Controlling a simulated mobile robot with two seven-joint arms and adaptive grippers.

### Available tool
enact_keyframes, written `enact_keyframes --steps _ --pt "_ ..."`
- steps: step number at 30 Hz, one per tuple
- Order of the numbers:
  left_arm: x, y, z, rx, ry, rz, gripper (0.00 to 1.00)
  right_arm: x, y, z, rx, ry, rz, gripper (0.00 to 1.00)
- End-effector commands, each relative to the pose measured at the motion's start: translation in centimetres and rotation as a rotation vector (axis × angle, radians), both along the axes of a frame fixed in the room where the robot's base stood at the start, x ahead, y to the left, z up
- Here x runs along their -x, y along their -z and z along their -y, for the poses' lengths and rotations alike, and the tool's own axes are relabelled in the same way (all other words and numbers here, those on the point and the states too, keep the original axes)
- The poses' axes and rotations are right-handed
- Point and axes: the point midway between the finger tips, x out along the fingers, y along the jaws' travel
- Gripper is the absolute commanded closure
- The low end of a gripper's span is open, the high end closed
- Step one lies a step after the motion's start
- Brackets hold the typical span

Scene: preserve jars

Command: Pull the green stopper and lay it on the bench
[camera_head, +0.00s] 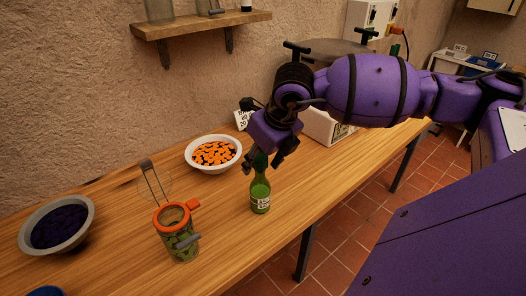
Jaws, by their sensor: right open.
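A green bottle (260,195) with a pale label stands upright on the wooden bench (330,183). A dark green piece, the stopper (260,160), shows at the top of its neck. My right gripper (267,164) is open, directly over the bottle's neck, with one finger on each side of the stopper. The fingers partly hide the stopper, so I cannot tell whether they touch it. My left gripper is not in view.
A glass jar (181,243) with an orange rim and raised lid stands left of the bottle. A white bowl of orange pieces (213,154) is behind. A grey bowl of dark contents (58,225) is far left. Bare bench lies right of the bottle.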

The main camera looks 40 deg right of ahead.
Motion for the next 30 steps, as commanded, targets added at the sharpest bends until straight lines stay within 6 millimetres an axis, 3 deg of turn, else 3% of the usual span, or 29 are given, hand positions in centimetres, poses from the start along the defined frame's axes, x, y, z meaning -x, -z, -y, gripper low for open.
enact_keyframes --steps 10,21,22,23,28,30 --pt "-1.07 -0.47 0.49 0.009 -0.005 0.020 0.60 -0.20 0.44 -0.01 0.001 -0.001 0.001 0.50" --pt "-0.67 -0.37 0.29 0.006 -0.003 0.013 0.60 -0.18 0.42 -0.02 0.000 -0.001 0.001 0.96" --pt "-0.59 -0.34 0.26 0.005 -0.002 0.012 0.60 -0.19 0.42 -0.02 0.000 -0.001 0.001 0.96" --pt "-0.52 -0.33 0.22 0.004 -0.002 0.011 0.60 -0.19 0.42 -0.02 0.000 -0.001 0.001 0.75" --pt "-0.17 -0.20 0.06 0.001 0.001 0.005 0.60 -0.19 0.42 -0.03 0.000 -0.001 0.001 0.97" --pt "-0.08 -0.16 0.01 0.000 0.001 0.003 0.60 -0.19 0.41 -0.03 0.000 -0.001 0.001 1.00"
